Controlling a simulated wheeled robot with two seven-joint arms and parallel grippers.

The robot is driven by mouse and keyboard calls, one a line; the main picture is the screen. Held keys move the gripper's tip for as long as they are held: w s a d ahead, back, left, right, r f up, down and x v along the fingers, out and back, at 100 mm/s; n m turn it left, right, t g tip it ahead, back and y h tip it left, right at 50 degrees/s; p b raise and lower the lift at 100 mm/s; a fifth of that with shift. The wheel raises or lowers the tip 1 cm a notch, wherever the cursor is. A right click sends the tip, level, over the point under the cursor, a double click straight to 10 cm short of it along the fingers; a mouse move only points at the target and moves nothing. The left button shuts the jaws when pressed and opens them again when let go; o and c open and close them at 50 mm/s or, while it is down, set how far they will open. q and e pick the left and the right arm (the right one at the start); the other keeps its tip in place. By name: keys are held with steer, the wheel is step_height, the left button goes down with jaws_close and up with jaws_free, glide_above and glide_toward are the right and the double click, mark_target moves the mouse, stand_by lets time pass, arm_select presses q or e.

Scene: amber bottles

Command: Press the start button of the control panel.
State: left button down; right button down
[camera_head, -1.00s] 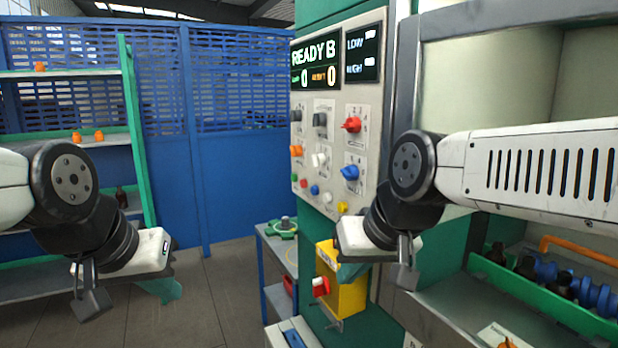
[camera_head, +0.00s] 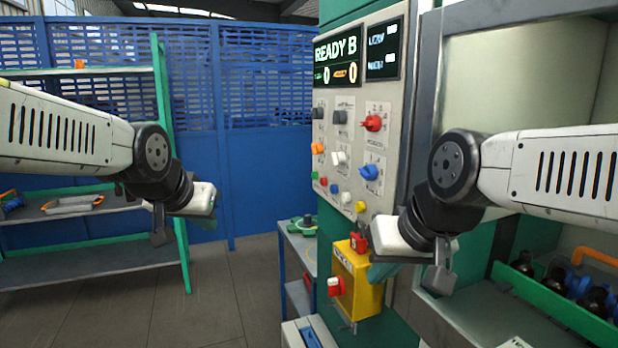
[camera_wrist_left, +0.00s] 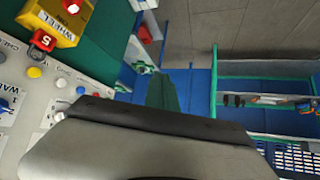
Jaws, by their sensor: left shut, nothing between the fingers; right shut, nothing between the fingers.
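The control panel (camera_head: 384,215) is upright and light grey, with a "READY B" display (camera_head: 338,58) on top. Its bottom row has small green (camera_head: 315,175), red (camera_head: 323,181), blue (camera_head: 334,188), white (camera_head: 346,197) and yellow (camera_head: 361,207) buttons; their labels are too small to read. In the left wrist view the panel (camera_wrist_left: 50,108) shows at the left, partly hidden by my gripper body. My left gripper (camera_head: 206,221) is shut and empty, left of the panel and apart from it; its green fingers (camera_wrist_left: 162,92) point into free space. My right gripper (camera_head: 378,272) is shut beside the yellow box.
The yellow box (camera_head: 362,285) with a red knob (camera_head: 334,287) hangs below the panel. A blue side table (camera_head: 284,260) stands left of it. A shelf (camera_head: 100,253) is at the left before a blue mesh fence (camera_head: 265,170). Amber bottles (camera_head: 553,281) sit at the right.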

mark_target(315, 175)
arm_select(q)
steer(key=w+d+r+m+t, duration=0.2)
steer(key=w+m+t, duration=0.2)
steer(key=w, duration=1.7)
steer(key=w+d+f+m+t+h, duration=0.1)
steer(key=w+d+f+m+h, duration=0.3)
steer(key=w+d, duration=0.5)
steer(key=w+m+h, duration=0.1)
steer(key=m+h, duration=0.1)
steer(key=m, duration=0.1)
steer(key=shift+w+t, duration=0.25)
steer(key=shift+t, duration=0.15)
steer(key=shift+d, duration=0.2)
steer(key=w+d, duration=0.2)
steer(key=d, duration=0.6)
steer(key=shift+w, duration=0.35)
steer(key=shift+d, duration=0.15)
steer(key=shift+w+d, duration=0.15)
steer(key=shift+d, duration=0.15)
